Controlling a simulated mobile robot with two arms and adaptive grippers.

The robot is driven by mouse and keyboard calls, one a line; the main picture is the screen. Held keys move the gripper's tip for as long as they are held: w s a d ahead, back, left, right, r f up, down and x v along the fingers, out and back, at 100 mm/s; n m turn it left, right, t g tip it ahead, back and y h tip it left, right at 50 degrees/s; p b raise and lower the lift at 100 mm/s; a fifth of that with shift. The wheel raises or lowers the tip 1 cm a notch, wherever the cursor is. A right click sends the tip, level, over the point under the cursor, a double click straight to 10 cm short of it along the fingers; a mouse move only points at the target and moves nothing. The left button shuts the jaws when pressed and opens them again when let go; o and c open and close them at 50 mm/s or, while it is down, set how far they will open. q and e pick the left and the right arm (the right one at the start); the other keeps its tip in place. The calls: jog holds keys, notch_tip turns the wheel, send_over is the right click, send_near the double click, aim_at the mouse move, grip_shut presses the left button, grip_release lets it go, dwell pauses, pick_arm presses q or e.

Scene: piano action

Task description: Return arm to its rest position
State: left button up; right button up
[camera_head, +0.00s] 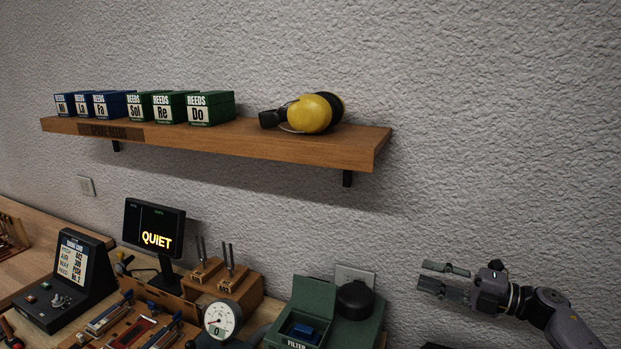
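My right gripper (441,279) is at the lower right, in front of the grey wall. Its two fingers point left and are apart, with nothing between them. It is to the right of the green filter case and below the right end of the shelf. It touches nothing that I can see. My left gripper does not show in the head view.
A wooden shelf (260,145) holds several blue and green reed boxes (175,107) and yellow ear defenders (311,113). Below are a "QUIET" screen (154,228), a dial gauge (222,320), tuning forks (229,260) and a green case (350,334). The wall right of the shelf is bare.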

jog(key=a+f+m+t+h, duration=0.75)
jog(key=m+t, duration=0.25)
jog(key=m, duration=0.4)
jog(key=s+d+f+m+g+h, duration=0.3)
jog(key=s+f+m+g+h, duration=0.2)
jog(key=s+f+m+h, duration=0.55)
jog(key=s+a+f+m+g+y, duration=0.15)
jog(key=s+f+g, duration=0.3)
jog(key=s, duration=0.95)
jog(key=s+f+m+g, duration=0.25)
jog(key=s+g, duration=0.35)
jog(key=s, duration=0.9)
notch_tip(320, 180, down, 33)
jog(key=s+b, duration=0.1)
jog(key=b, duration=0.5)
pick_arm(q)
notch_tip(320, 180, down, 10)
jog(key=b, duration=0.4)
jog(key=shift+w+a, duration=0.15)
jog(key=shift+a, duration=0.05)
pick_arm(e)
jog(key=s+d+f+g, duration=0.2)
jog(key=s+d+f, duration=0.1)
jog(key=s+f, duration=1.3)
notch_tip(320, 180, down, 4)
jog(key=shift+s+r+n, duration=0.15)
jog(key=shift+s+n, duration=0.1)
jog(key=shift+n, duration=0.1)
